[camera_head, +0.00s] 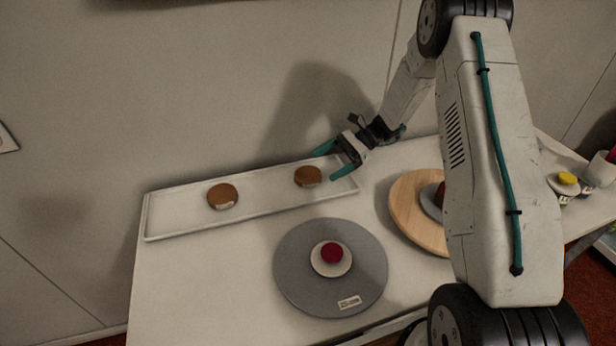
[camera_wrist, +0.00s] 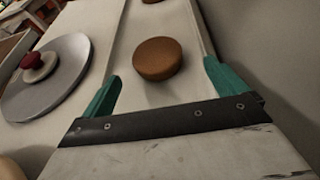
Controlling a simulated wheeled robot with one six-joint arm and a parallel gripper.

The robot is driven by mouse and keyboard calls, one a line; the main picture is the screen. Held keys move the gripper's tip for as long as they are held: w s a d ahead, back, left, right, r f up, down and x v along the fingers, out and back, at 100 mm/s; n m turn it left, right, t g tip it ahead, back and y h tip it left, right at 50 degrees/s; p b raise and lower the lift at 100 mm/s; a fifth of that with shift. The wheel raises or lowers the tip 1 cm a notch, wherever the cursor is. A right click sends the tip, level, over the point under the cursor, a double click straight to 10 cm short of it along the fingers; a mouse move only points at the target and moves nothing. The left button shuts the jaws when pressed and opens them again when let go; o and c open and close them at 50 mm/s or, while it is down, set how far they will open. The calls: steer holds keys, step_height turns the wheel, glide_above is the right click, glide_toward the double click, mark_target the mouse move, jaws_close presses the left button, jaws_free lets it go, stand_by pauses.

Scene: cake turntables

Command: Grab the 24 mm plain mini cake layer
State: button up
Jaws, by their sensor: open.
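Two brown round cake layers lie on a long pale tray (camera_head: 270,197). The right layer (camera_head: 308,176) is closest to my gripper (camera_head: 333,162); the left layer (camera_head: 222,196) lies farther along the tray.
A grey turntable (camera_head: 300,290) in front of the tray bears a pale disc (camera_head: 338,269) with a dark red piece (camera_head: 331,252) on top. A wooden round turntable (camera_head: 408,222) is partly hidden by my arm. A yellow-topped item (camera_head: 567,178) stands far right. A wall rises behind the tray.

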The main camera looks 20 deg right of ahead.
mark_target(314, 172)
steer(key=x, duration=0.5)
steer(key=shift+s+a, duration=0.3)
steer(key=shift+a, duration=0.1)
steer(key=c, duration=1.1)
